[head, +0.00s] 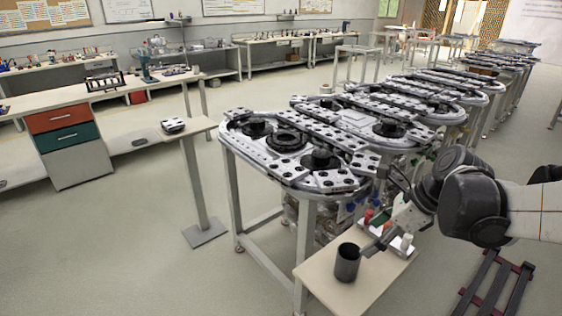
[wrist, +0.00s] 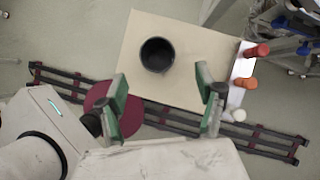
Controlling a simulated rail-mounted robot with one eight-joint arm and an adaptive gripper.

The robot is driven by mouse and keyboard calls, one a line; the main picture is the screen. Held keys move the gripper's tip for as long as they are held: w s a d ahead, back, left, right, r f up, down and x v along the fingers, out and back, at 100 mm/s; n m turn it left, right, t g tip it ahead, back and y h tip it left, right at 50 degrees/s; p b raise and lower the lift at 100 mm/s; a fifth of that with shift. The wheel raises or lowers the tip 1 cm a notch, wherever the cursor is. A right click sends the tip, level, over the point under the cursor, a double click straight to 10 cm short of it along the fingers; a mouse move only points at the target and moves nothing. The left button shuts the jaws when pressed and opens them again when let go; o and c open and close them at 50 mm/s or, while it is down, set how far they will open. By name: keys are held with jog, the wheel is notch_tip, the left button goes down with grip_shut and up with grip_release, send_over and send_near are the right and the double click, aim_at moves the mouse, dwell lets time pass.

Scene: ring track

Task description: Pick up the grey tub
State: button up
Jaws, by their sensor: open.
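The grey tub (head: 347,262) is a dark, open-topped cylinder standing upright on a small light wooden table (head: 318,276) at the lower right of the head view. In the wrist view the tub (wrist: 157,55) shows from above, with its dark inside visible. I cannot tell the exact distance from the fingers to the tub.
On the same table a white holder (wrist: 239,75) carries red (wrist: 257,51) and orange (wrist: 246,83) handled items. The ring track stand (head: 290,165) rises behind the table. A small post table (head: 188,128) stands left. A dark red rail frame (head: 495,285) lies on the floor.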

aim_at(341, 262)
jog(key=b+x, duration=0.1)
jog(key=x, duration=0.7)
jog(key=shift+a+f, duration=0.15)
jog(key=shift+f, duration=0.1)
jog(key=x, duration=0.1)
jog(key=b+x, duration=0.1)
jog(key=x, duration=0.2)
jog(key=shift+s+f, duration=0.3)
jog(key=shift+w+a+f, duration=0.15)
jog(key=shift+f, duration=0.35)
jog(key=c, duration=1.3)
